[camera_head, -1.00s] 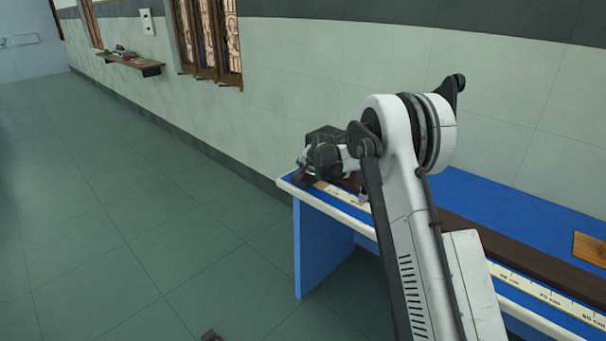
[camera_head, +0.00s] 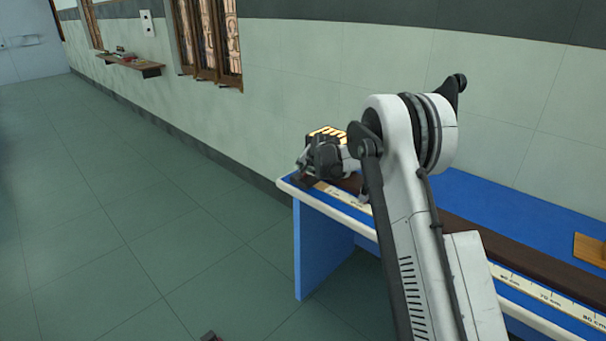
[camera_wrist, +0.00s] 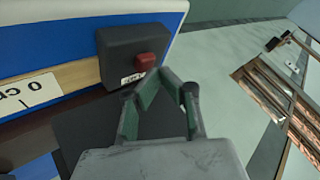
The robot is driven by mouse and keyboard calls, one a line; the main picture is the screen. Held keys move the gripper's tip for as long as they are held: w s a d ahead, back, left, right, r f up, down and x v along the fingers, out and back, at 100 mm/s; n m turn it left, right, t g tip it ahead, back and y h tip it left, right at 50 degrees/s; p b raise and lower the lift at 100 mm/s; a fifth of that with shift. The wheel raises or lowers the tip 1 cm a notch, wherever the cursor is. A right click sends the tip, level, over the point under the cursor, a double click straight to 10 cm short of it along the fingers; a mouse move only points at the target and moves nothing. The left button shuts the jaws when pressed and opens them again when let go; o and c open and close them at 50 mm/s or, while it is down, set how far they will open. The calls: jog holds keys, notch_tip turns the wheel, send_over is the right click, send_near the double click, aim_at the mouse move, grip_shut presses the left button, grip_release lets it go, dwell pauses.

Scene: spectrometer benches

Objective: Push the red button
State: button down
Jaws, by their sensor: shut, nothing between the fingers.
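The red button (camera_wrist: 147,62) sits on a dark grey box (camera_wrist: 118,45) at the end of the blue bench (camera_wrist: 60,25) in the wrist view. My gripper (camera_wrist: 161,74) is shut and empty, its fingertips right at the button's lower right edge. I cannot tell whether they press it or only touch beside it. In the head view my gripper (camera_head: 303,177) is at the bench's left end, and the button is hidden there.
A glowing yellow-orange panel (camera_head: 327,131) shows behind my wrist in the head view. A ruler strip (camera_head: 545,296) runs along a dark rail on the bench. A wooden block (camera_head: 590,249) lies at the right. The wall is behind the bench; the floor at left is open.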

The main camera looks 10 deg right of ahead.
aim_at(304, 174)
jog(key=shift+r, duration=0.25)
jog(key=shift+r+p, duration=1)
jog(key=shift+r, duration=2)
